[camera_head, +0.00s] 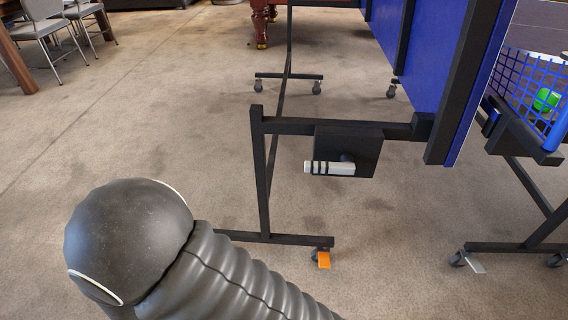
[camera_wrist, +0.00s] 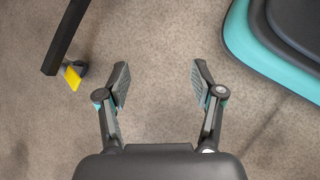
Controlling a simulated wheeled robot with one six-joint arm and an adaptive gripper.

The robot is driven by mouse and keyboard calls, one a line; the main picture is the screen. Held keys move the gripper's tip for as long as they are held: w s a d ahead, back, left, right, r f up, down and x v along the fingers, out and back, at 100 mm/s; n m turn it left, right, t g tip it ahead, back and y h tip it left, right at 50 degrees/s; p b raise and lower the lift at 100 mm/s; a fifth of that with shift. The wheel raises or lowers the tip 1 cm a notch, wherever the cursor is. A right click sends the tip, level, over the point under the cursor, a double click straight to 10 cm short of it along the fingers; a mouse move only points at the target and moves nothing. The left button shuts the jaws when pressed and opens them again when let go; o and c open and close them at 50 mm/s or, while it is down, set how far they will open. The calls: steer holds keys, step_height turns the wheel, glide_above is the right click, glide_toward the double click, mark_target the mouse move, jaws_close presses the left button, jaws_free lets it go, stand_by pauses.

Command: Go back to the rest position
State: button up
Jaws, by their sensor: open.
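My gripper (camera_wrist: 158,85) shows in the wrist view with its two fingers spread wide and nothing between them. It hangs over bare carpet. In the head view my dark arm shows at the lower left, and the gripper itself is not visible there. A folding table-tennis table (camera_head: 410,50) with blue halves stands upright on a black wheeled frame. A lever with a grey grip (camera_head: 330,168) sits on a black plate on its frame.
An orange caster tab (camera_head: 324,260) is at the frame's foot. A yellow tab (camera_wrist: 72,77) on a black leg is left of my gripper. A blue net (camera_head: 535,85) holds a green object (camera_head: 546,100). Grey chairs (camera_head: 50,25) stand far left. Carpet at left is clear.

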steer(key=d+r+m+y+p, duration=0.1)
steer(key=d+r+m+y, duration=0.2)
steer(key=d+r+m, duration=0.8)
steer(key=d+r+m+y+p, duration=0.1)
steer(key=d+r+m+y, duration=0.2)
steer(key=d+r+m, duration=0.9)
steer(key=d+r, duration=1)
steer(key=r, duration=0.4)
steer(key=shift+w+p, duration=0.2)
steer(key=shift+p, duration=0.1)
